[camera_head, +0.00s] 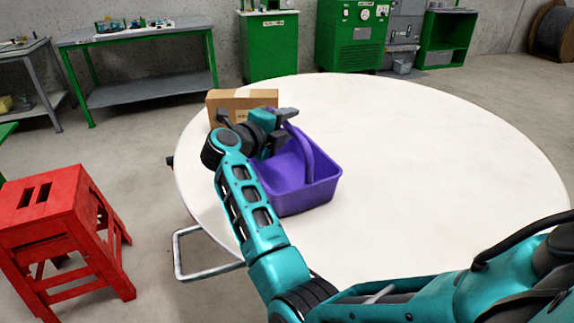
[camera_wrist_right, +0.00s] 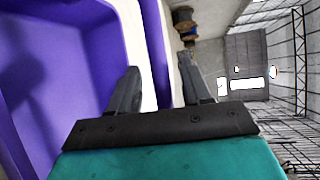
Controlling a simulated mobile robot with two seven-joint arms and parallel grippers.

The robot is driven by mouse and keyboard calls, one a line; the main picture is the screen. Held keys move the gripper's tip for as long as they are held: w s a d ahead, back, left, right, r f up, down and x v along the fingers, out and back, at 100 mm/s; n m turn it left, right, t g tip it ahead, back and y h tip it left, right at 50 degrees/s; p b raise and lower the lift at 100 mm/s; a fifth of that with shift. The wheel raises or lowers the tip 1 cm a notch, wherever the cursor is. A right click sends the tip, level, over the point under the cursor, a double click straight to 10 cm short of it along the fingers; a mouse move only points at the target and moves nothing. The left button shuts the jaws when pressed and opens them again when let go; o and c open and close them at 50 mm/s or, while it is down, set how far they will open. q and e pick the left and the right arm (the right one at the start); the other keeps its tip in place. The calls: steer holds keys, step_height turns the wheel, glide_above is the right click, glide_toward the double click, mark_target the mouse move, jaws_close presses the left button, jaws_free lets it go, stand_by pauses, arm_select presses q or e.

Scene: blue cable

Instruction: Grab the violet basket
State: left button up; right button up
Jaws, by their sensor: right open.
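The violet basket (camera_head: 300,200) stands upright on the round white table, left of its middle, with its arched handle (camera_head: 298,150) up. My right gripper (camera_head: 283,126) is at the upper left part of this handle, over the basket's far left side, and partly hides it. In the right wrist view the gripper (camera_wrist_right: 162,80) is open, with its two dark fingers apart. The handle strip (camera_wrist_right: 156,50) shows between the fingers there, and the basket's inside (camera_wrist_right: 55,70) fills the left. I cannot tell whether a finger touches the handle. My left gripper is in neither view.
A cardboard box (camera_head: 245,98) stands on the table (camera_head: 420,160) just behind my gripper. The table's right side is clear. A red stool (camera_head: 45,205) stands on the floor at left. Green workbenches (camera_head: 140,38) and cabinets (camera_head: 352,35) line the far wall.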

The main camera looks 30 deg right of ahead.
steer(key=shift+x, duration=0.95)
steer(key=shift+a, duration=0.1)
jaws_close()
steer(key=shift+r, duration=0.1)
